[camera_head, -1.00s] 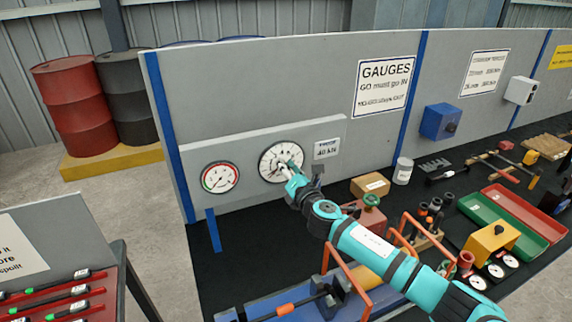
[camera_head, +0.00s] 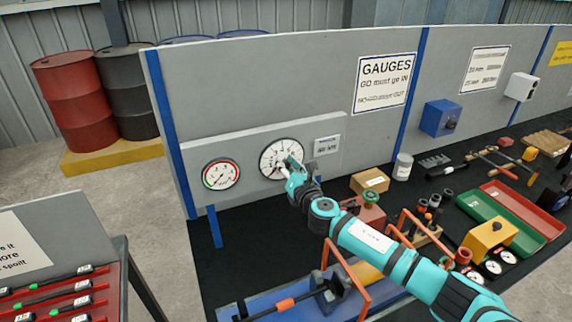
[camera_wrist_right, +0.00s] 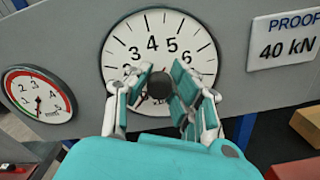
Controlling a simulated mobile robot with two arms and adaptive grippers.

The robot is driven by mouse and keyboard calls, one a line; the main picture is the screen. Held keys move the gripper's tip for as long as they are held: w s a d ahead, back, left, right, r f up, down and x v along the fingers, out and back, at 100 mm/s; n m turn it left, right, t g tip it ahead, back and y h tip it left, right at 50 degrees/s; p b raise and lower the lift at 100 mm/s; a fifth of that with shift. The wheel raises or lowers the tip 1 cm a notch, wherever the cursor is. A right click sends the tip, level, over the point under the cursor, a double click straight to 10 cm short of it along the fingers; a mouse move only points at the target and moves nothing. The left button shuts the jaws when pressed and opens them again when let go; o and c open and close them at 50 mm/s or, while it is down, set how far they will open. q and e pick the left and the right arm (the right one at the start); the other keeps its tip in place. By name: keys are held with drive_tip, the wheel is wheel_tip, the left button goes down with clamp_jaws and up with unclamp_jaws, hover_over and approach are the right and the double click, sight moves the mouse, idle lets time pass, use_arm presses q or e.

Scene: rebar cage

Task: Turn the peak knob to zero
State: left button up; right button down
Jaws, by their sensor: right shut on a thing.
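The large white gauge (camera_head: 268,155) is on the grey panel, with numbers around its dial. In the right wrist view its face (camera_wrist_right: 150,27) shows 2 to 6 above my fingers, and the lower dial is covered. The dark round peak knob (camera_wrist_right: 159,85) is at the dial's centre, between my fingertips. My right gripper (camera_head: 289,165) is shut on the knob; its teal-padded fingers (camera_wrist_right: 157,88) lie on either side of it. The pointers are mostly hidden by the fingers, so their reading cannot be told. My left gripper is not in view.
A smaller gauge (camera_head: 221,174) with a red and green rim is left of the large one. A proof label reading 40 kN (camera_wrist_right: 284,38) is to its right. A cardboard box (camera_head: 370,181), a red valve body (camera_head: 371,212) and orange bars (camera_head: 347,270) stand near my right arm.

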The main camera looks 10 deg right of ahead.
drive_tip(key=c, duration=1.3)
unclamp_jaws()
drive_tip(key=shift+s+f, duration=0.1)
drive_tip(key=shift+f, duration=0.1)
drive_tip(key=shift+o, duration=0.9)
drive_tip(key=shift+r, duration=0.1)
drive_tip(key=s+d, duration=0.2)
drive_tip(key=s, duration=0.9)
drive_tip(key=shift+s+d, duration=0.15)
drive_tip(key=shift+s, duration=0.25)
